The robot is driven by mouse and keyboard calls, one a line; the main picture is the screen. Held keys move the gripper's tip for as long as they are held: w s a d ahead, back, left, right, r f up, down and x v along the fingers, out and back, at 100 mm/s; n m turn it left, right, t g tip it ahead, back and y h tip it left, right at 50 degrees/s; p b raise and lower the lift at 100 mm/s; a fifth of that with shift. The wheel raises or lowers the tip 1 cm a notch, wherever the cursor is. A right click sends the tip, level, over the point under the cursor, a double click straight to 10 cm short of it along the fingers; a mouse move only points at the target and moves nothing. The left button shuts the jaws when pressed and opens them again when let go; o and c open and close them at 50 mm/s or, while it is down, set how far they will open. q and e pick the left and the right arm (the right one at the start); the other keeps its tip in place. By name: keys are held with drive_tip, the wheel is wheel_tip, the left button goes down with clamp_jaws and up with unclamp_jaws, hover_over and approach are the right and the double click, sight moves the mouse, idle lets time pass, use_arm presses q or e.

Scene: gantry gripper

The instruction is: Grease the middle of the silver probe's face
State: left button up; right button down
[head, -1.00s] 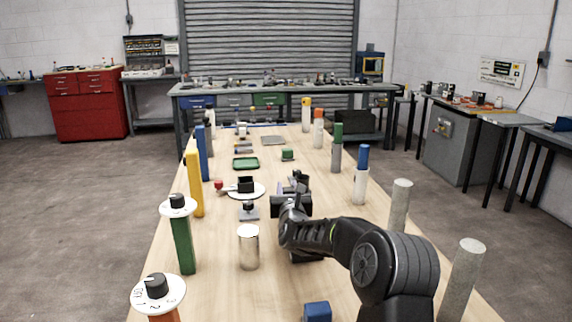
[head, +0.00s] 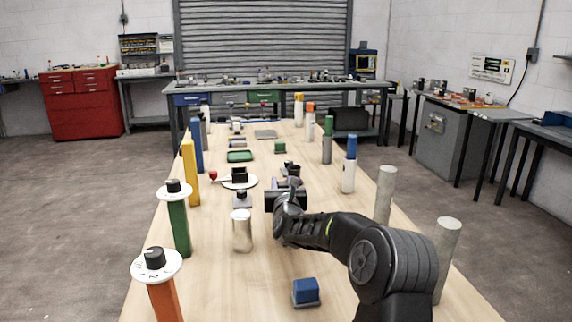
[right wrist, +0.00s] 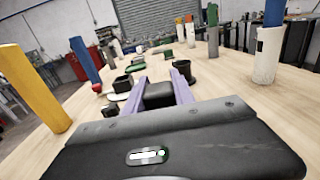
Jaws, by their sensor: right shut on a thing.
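The far end of that thing is hard to make out. A black cup-like piece (right wrist: 184,68) shows just beyond the fingers. My left gripper is not in view.
A blue block on a grey base (head: 305,291) lies near my right arm. A small black-topped grey piece (head: 242,201) and a white disc with a black box (head: 240,182) stand beyond the cylinder. Several coloured and grey posts line both table edges. A green tray (head: 240,156) lies farther back.

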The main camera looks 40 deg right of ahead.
drive_tip(key=shift+w+d+r, duration=0.1)
drive_tip(key=shift+w+r, duration=0.05)
drive_tip(key=shift+r, duration=0.45)
drive_tip(key=shift+w+r, duration=0.1)
drive_tip(key=shift+r, duration=0.5)
drive_tip(key=shift+r+p, duration=0.85)
drive_tip(key=shift+r, duration=1.65)
